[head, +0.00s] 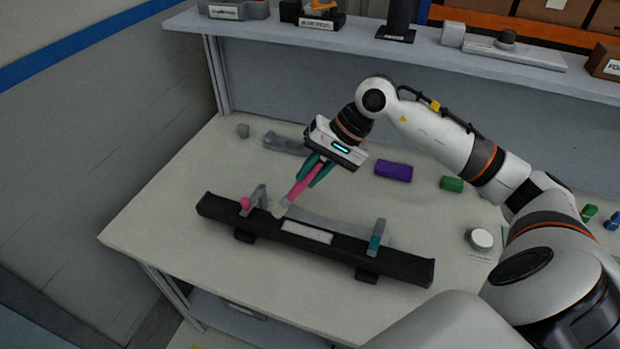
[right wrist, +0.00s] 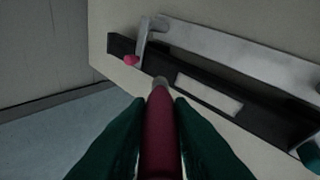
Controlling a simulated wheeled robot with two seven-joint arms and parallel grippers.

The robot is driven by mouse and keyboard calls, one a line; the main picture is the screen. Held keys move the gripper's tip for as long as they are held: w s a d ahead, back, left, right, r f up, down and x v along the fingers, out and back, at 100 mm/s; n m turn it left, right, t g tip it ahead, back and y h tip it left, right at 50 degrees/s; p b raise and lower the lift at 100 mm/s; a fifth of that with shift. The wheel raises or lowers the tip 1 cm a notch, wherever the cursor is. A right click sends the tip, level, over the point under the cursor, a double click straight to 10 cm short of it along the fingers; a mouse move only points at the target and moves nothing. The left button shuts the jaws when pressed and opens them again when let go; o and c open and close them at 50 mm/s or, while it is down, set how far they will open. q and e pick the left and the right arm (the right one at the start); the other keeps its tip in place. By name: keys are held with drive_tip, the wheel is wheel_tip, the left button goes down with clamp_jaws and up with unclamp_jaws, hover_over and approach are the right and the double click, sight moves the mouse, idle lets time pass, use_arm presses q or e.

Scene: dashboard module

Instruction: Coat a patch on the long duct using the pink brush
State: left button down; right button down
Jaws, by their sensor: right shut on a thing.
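The pink brush (head: 301,184) is in my right gripper (head: 314,172), shut around its handle. It tilts down and left, and its pale tip is at or just above the long grey duct (head: 335,229); I cannot tell if they touch. The brush (right wrist: 161,135) also shows in the right wrist view between the green fingers of the gripper (right wrist: 161,125), tip toward the duct (right wrist: 225,55). The duct lies along a black bar fixture (head: 400,265) with a pale plate (head: 306,232) on its front. My left gripper is not in view.
A pink knob (head: 244,204) sits at the left bracket and a teal piece (head: 375,243) at the right one. Behind are a grey part (head: 285,144), a purple block (head: 394,171) and a green block (head: 451,184). A round white-topped tin (head: 480,240) stands right. The table's left front is clear.

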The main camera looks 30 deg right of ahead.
drive_tip(key=shift+s+d+r, duration=0.15)
drive_tip(key=shift+r, duration=0.5)
drive_tip(key=shift+w+r+p, duration=0.2)
drive_tip(key=shift+r+p, duration=0.3)
drive_tip(key=shift+r, duration=0.55)
drive_tip(key=shift+s+r, duration=0.1)
drive_tip(key=shift+r, duration=0.65)
